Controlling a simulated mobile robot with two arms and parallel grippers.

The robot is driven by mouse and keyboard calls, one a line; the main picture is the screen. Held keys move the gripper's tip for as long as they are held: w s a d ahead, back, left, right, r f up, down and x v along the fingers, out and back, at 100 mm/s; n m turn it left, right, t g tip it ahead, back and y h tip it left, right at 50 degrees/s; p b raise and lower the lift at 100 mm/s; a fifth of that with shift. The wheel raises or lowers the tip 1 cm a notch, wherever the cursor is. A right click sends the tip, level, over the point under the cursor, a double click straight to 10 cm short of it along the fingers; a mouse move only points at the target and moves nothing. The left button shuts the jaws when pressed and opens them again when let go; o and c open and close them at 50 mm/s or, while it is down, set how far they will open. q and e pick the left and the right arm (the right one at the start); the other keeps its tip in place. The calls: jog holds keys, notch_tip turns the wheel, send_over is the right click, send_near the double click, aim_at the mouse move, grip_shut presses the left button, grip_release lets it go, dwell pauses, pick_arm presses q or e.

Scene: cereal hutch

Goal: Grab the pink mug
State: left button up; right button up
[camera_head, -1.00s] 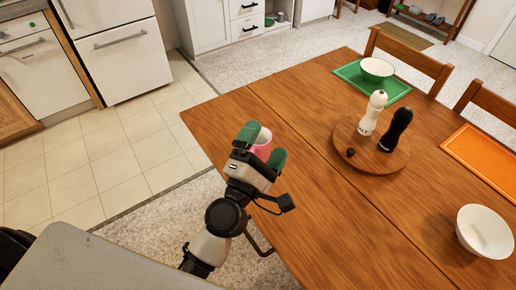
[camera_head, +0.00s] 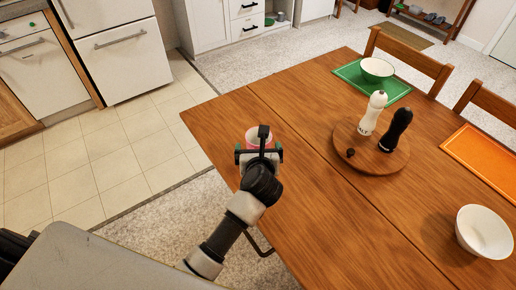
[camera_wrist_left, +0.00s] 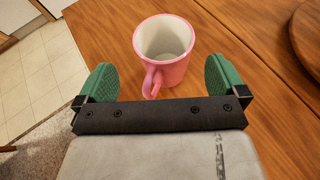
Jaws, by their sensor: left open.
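The pink mug (camera_wrist_left: 164,57) stands upright on the wooden table (camera_head: 316,200), with a pale inside and its handle towards my left gripper in the wrist view. In the head view the mug (camera_head: 258,134) is mostly hidden behind my left gripper (camera_head: 259,154). In the wrist view the left gripper (camera_wrist_left: 160,88) is open, its green fingertips to the left and right of the mug, with gaps to both. The mug is a little ahead of the fingers and nothing is held. My right gripper is not in view.
A round wooden board (camera_head: 379,161) with a white mill (camera_head: 373,113) and a black mill (camera_head: 397,128) stands to the mug's right. The table around the mug is clear.

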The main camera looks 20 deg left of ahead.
pick_arm(q)
jog(key=shift+x, duration=2.65)
jog(key=shift+d+r, duration=0.15)
jog(key=shift+d, duration=0.05)
jog(key=shift+c, duration=0.5)
jog(key=c, duration=1.2)
